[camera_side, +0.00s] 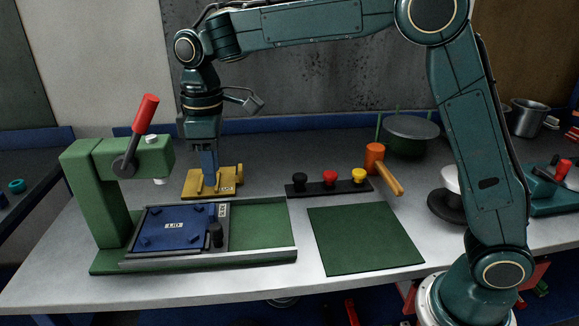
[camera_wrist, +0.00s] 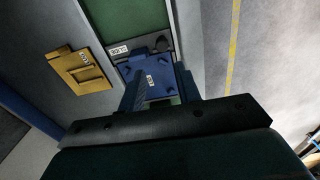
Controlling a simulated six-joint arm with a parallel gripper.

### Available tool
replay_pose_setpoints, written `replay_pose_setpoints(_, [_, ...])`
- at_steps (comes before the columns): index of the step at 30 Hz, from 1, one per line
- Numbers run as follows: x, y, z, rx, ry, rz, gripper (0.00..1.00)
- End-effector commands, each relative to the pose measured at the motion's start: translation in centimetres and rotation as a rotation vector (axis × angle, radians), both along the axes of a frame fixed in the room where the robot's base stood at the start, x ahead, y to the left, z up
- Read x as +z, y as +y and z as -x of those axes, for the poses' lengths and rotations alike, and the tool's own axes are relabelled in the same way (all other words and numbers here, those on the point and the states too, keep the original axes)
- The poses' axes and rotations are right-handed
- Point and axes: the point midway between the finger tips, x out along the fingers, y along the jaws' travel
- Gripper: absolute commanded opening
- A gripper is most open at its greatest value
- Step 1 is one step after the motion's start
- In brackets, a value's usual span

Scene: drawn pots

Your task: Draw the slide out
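The slide (camera_side: 135,255) sits at the left end of the green press's track, under the press head. It carries a blue plate marked LID (camera_side: 172,226) and a black upright knob (camera_side: 216,234) at its right end. In the wrist view the blue plate (camera_wrist: 152,66) and the knob (camera_wrist: 161,44) show beyond my fingertips. My gripper (camera_side: 209,168) points down; in the side view it overlaps the yellow plate (camera_side: 228,190). In the wrist view my gripper (camera_wrist: 160,86) has its fingers apart, with no object seen held. The fingers hide part of the blue plate's near side.
The green press (camera_side: 92,190) has a raised red-handled lever (camera_side: 146,113). The green track (camera_side: 262,218) is bare right of the slide. A button strip (camera_side: 330,187), an orange mallet (camera_side: 375,160) and a flat green mat (camera_side: 364,238) lie farther right.

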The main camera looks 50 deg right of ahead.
Motion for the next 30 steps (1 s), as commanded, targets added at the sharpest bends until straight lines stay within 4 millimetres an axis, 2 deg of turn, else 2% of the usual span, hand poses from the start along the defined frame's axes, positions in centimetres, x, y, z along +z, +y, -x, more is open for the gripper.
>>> replay_pose_setpoints(5, [-0.8,0.8,-0.7,0.027,0.015,0.005,0.33])
replay_pose_setpoints(17, [-1.6,0.9,-0.7,0.028,0.018,0.006,0.33])
replay_pose_setpoints(23, [-3.5,0.8,-0.7,0.028,0.019,0.006,0.33])
replay_pose_setpoints(30, [-7.0,0.8,-0.7,0.028,0.019,0.006,0.33])
